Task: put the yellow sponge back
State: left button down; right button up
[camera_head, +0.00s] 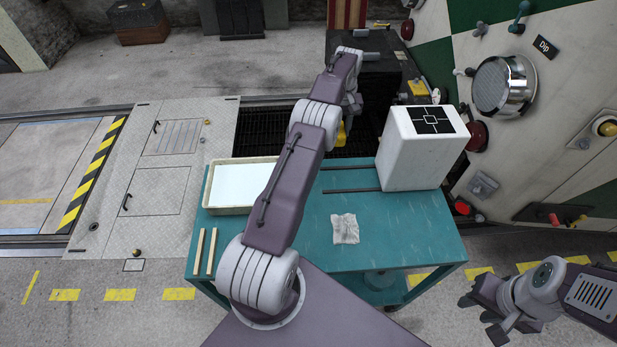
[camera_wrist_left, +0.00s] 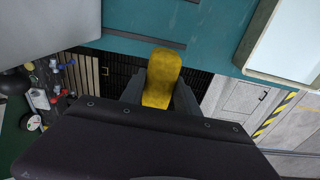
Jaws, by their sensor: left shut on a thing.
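The yellow sponge (camera_wrist_left: 162,78) is held between the two dark fingers of my left gripper (camera_wrist_left: 160,95) in the left wrist view. In the head view a small part of the sponge (camera_head: 341,134) shows beside my left arm, which hides most of that gripper. The sponge appears above the dark grating, just past the far edge of the teal table (camera_head: 400,235). My right gripper (camera_head: 483,318) is at the lower right, off the table, with its fingers apart and empty.
A shallow tray (camera_head: 228,209) stands at the table's left, with two wooden sticks (camera_head: 204,250) in front. A crumpled cloth (camera_head: 345,229) lies mid-table. A white box (camera_head: 413,160) with a black pattern stands at the right. A panel with knobs (camera_head: 560,100) rises on the right.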

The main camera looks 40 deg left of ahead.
pick_arm(q)
jog(key=shift+s+d+f, duration=0.15)
jog(key=shift+f, duration=0.35)
jog(key=shift+s+d+f, duration=0.1)
jog(key=shift+s+f, duration=0.05)
jog(key=shift+f, duration=0.35)
